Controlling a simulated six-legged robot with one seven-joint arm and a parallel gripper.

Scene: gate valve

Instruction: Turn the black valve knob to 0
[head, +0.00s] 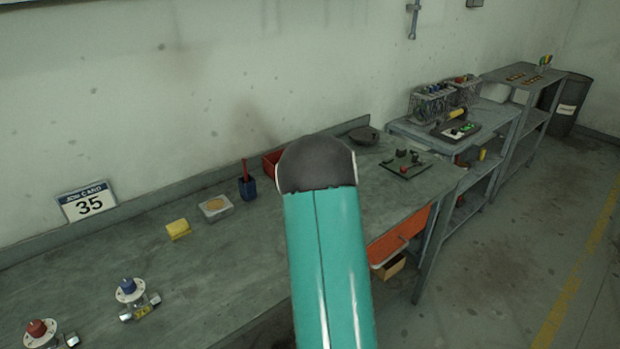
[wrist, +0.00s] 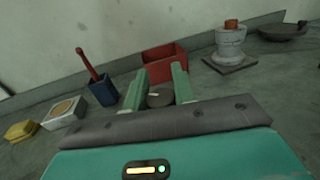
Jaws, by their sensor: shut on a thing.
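The black valve knob (wrist: 160,97) shows in the wrist view as a dark round top between the two green fingers of my gripper (wrist: 160,80). My gripper is shut on it, with one finger on each side. A small light mark shows on the knob's top, but I cannot read a number or scale there. The valve body below is hidden by my gripper. In the head view my arm hides the knob and the gripper.
On the workbench (head: 230,260) stand a blue-knobbed valve (head: 127,287) and a red-knobbed valve (head: 37,329). A yellow sponge (head: 178,229), blue cup (head: 247,187) and job card 35 (head: 87,202) are near the wall. A red bin (wrist: 165,60) and grey pedestal (wrist: 229,46) stand behind the knob.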

